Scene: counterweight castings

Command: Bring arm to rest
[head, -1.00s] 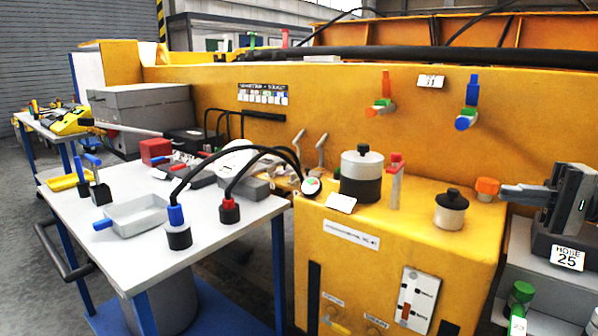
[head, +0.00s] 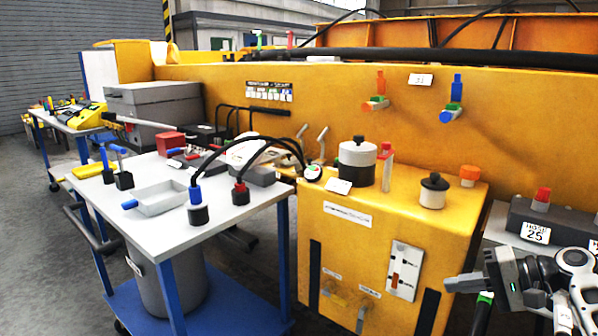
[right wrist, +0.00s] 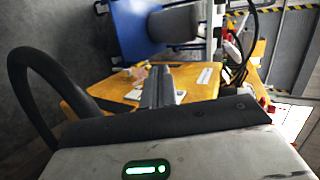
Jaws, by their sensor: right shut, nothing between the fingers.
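My right gripper (head: 462,283) is at the lower right of the head view, its fingers together and pointing left, with nothing held. It is in front of the right side of the yellow cabinet (head: 345,262) and below its top. In the right wrist view the closed fingers (right wrist: 157,86) point up the picture, with the yellow cabinet (right wrist: 203,82) behind them. My left gripper is not in view.
A dark block labelled 25 (head: 535,233) with a red cap stands just above my right gripper.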

